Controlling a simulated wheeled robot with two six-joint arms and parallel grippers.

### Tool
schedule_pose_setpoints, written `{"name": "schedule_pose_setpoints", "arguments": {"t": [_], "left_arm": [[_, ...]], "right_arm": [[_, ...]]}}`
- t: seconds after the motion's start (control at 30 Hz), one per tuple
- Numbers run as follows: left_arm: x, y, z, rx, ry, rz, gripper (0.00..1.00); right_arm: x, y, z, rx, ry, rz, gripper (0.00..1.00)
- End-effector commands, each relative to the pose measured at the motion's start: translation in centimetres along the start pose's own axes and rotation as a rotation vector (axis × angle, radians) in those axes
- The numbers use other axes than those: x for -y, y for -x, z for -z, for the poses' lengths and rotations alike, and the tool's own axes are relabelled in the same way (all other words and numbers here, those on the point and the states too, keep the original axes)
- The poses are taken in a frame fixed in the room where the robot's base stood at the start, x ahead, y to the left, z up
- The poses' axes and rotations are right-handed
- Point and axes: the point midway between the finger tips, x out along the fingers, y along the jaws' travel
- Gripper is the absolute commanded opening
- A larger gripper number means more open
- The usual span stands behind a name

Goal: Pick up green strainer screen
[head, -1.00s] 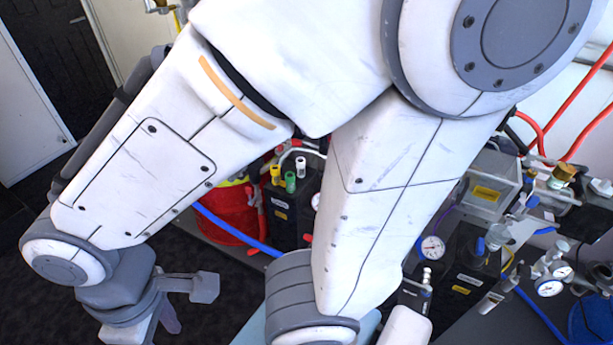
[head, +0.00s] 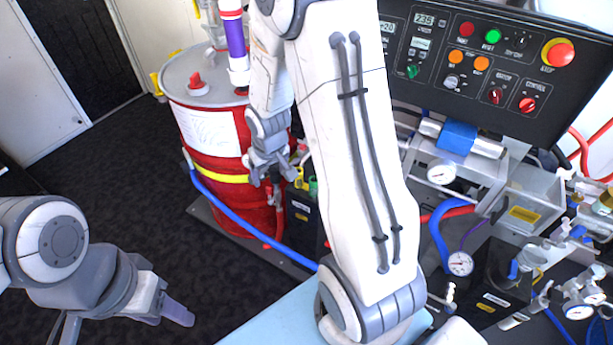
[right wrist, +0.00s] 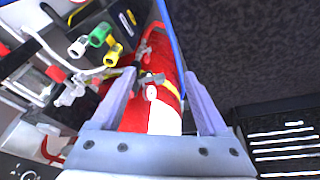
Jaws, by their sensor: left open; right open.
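The green strainer screen (head: 313,188) stands beside a yellow one (head: 299,179) in a black block, partly behind my right arm in the head view. In the right wrist view the green screen (right wrist: 98,37) is at upper left, between a white one (right wrist: 78,47) and the yellow one. My right gripper (head: 275,177) is open and empty, just left of the screens in the head view. In the right wrist view its fingers (right wrist: 158,84) are spread over the red drum, with the green screen outside them. My left gripper (head: 170,311) is open at lower left, away from the screens.
A red drum (head: 215,165) with a yellow band stands behind the right gripper. A blue hose (head: 245,228) runs past the black block (head: 302,217). A control panel (head: 480,60) and gauges fill the right side. Dark floor at left is clear.

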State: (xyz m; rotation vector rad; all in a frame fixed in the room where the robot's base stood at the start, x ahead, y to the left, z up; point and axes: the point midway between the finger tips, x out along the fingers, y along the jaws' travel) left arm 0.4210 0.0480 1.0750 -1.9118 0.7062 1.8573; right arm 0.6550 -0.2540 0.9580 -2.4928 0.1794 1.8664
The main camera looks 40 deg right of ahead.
Motion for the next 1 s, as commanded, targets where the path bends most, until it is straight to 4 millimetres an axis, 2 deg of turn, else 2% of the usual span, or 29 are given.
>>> {"name": "schedule_pose_setpoints", "arguments": {"t": [0.03, 0.1, 0.2, 0.3, 0.43, 0.63, 0.87, 1.0], "left_arm": [[-0.1, 0.6, 0.0, 0.0, 0.0, 0.0, 0.5], [-0.1, 1.0, 0.1, 0.0, 0.0, 0.0, 0.5], [-0.1, 1.3, 0.1, 0.0, 0.0, 0.0, 0.5], [-0.1, 1.4, 0.1, 0.0, 0.0, 0.0, 0.5], [-0.1, 1.3, 0.1, 0.0, 0.0, 0.0, 0.5], [-0.1, 1.2, 0.1, 0.0, 0.0, 0.0, 0.5], [-0.1, 1.4, 0.1, 0.0, 0.0, 0.0, 0.5], [-0.1, 2.1, 0.1, 0.0, 0.0, 0.0, 0.5]], "right_arm": [[-3.6, -1.8, 0.2, -0.005, -0.077, -0.019, 0.77], [-7.5, -3.9, 0.2, -0.031, -0.156, -0.036, 0.77], [-11.6, -6.2, -0.3, -0.061, -0.242, -0.048, 0.77], [-14.1, -7.6, -0.9, -0.082, -0.294, -0.055, 0.77], [-15.3, -9.2, -1.2, -0.094, -0.318, -0.058, 0.77], [-15.6, -12.2, -0.9, -0.095, -0.319, -0.058, 0.77], [-15.6, -13.8, -0.6, -0.095, -0.317, -0.058, 0.77], [-15.7, -15.5, -0.2, -0.093, -0.315, -0.057, 0.77]]}}
